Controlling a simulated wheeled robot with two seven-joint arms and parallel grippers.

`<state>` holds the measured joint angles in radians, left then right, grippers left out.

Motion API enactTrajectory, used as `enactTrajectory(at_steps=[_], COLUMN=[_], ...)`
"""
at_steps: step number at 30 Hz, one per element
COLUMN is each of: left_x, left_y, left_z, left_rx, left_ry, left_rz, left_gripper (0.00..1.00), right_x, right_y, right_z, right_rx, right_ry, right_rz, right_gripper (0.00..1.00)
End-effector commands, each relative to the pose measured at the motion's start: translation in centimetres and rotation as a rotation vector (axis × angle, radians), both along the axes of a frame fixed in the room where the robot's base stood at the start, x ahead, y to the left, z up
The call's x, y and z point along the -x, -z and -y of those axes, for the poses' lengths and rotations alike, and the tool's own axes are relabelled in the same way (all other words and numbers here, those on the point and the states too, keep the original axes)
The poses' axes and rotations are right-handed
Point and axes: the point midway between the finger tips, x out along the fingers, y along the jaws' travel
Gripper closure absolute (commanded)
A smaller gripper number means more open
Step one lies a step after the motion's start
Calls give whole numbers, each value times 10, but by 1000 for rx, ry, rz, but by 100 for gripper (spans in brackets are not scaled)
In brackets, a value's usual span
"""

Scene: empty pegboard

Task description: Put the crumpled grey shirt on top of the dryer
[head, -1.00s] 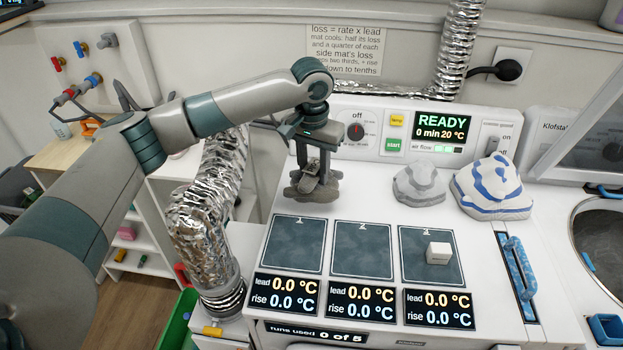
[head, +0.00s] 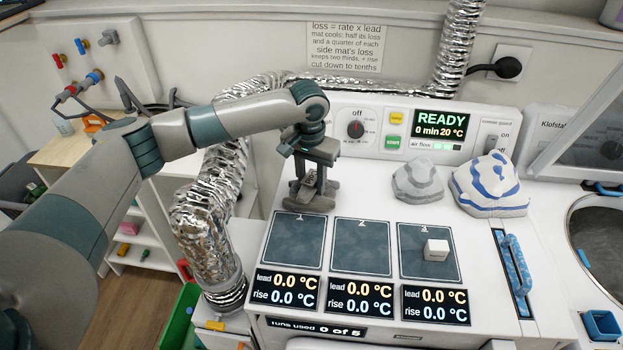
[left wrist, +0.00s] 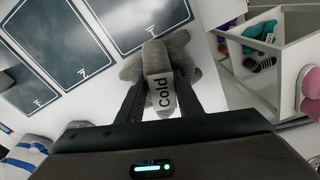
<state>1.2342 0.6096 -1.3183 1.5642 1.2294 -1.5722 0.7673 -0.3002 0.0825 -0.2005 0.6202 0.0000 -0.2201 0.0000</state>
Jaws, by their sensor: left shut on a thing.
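A crumpled grey shirt (head: 309,203) is between the fingers of my left gripper (head: 316,184), which is shut on it. It is low over the white dryer top (head: 375,202), just behind the first dark mats; I cannot tell if it touches the surface. My right gripper is not in view.
Three dark mats (head: 361,246) lie in front, with a white block (head: 436,250) on the right one. A control panel (head: 400,130) rises behind.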

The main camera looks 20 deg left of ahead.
Motion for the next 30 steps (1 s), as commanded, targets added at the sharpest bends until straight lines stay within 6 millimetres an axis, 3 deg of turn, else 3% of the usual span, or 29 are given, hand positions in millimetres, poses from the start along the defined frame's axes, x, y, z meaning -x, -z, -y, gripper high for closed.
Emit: enactTrajectory(at_steps=[7,8,10,21,30], left_x=[0,0,0,0,2], left_y=[1,2,2,0,-31], left_z=[0,0,0,0,0], left_rx=[1,1,1,0,1], left_ry=[0,0,0,1,2], left_rz=[0,-1,-1,0,3], left_gripper=[95,65,49,49,49], right_x=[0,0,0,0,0], right_y=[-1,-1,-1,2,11], right_z=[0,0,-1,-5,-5], right_rx=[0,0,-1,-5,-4], right_ry=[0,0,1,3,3], right_rz=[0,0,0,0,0], right_gripper=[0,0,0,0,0])
